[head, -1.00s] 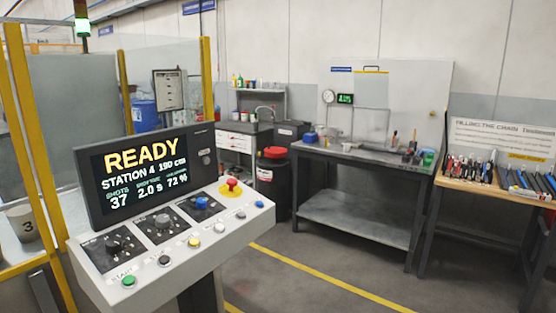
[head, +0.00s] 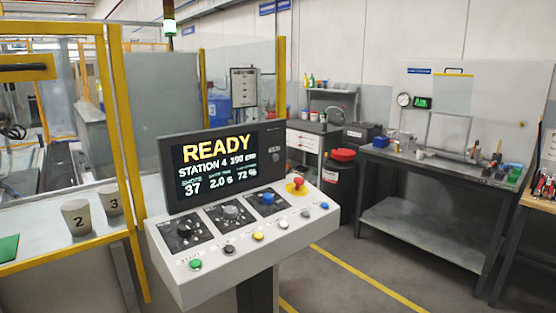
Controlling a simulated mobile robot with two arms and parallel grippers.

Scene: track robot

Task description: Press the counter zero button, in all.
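The control console (head: 215,277) stands in the middle of the head view on a dark post. Its screen (head: 221,163) reads READY, STATION 4, 190 cm, with 37, 2.0 s and 72 % below. Along its front edge is a row of buttons: green (head: 196,264), dark grey (head: 229,249), yellow (head: 258,236), white (head: 284,223) and blue (head: 323,205). Three knobs sit behind them, and a red mushroom button (head: 298,184) is at the right. The button labels are too small to read, so I cannot tell which is counter zero. Neither gripper is in view.
A grey workbench (head: 430,165) and a black bin with red lid (head: 340,185) are at the right. Floor with a yellow line (head: 365,278) is open between.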

